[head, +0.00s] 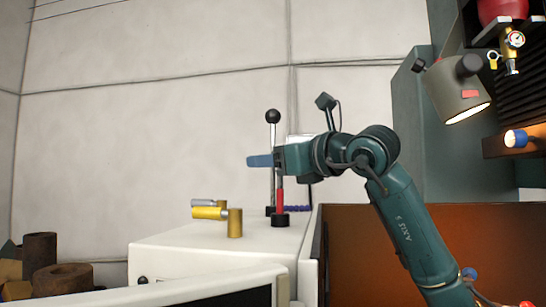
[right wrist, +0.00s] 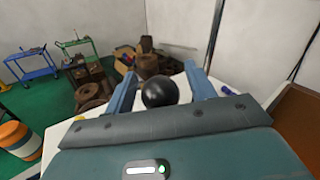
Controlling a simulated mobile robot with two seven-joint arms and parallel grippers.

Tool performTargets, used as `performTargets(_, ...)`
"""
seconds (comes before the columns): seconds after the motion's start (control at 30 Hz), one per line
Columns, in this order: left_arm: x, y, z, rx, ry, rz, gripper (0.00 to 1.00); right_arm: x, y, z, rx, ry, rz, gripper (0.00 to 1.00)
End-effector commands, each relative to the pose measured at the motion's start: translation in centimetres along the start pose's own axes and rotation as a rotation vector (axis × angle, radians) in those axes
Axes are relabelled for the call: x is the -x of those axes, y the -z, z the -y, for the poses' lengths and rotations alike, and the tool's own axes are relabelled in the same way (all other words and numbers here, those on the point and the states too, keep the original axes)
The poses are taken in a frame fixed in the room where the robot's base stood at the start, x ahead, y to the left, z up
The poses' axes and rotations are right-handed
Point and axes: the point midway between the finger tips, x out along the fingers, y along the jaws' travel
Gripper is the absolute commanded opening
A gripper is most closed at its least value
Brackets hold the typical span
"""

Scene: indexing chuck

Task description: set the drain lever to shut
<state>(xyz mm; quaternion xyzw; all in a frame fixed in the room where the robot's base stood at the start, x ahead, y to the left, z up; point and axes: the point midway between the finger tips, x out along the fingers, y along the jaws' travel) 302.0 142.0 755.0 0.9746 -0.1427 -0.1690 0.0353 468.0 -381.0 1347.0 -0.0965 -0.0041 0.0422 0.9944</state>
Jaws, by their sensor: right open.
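A tall lever with a black ball knob (head: 272,116) on a silver rod stands upright on the white cabinet. My right gripper (head: 262,160) is open at the rod, below the knob, with its fingers pointing left. In the right wrist view the knob (right wrist: 160,92) shows between the two blue fingers; I cannot tell if they touch the rod. A short red grip (head: 280,197) on a black base stands at the rod's foot. A brass valve (head: 235,222) with a yellow lever (head: 209,212) pointing left is lower left. No label shows which is the drain lever. My left gripper is out of view.
The white cabinet top (head: 180,245) is mostly clear left of the valve. A silver handle (head: 203,202) lies behind the yellow lever. A brown panel (head: 365,245) stands to the right, and a lamp (head: 457,88) hangs upper right. Rusty round parts (head: 62,279) are at lower left.

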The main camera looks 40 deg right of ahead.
Motion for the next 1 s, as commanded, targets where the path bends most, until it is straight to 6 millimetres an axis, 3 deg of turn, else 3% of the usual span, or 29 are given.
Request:
performTargets(0.27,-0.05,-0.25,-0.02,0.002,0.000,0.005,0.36,-0.11,0.03,-0.01,0.000,0.000,0.000,0.53)
performTargets(0.9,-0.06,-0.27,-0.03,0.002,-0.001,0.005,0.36,-0.06,0.02,-0.02,0.000,-0.001,0.000,0.01)
performTargets(1.0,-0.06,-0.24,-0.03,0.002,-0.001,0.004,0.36,-0.06,0.02,-0.02,0.000,-0.001,0.000,0.00)
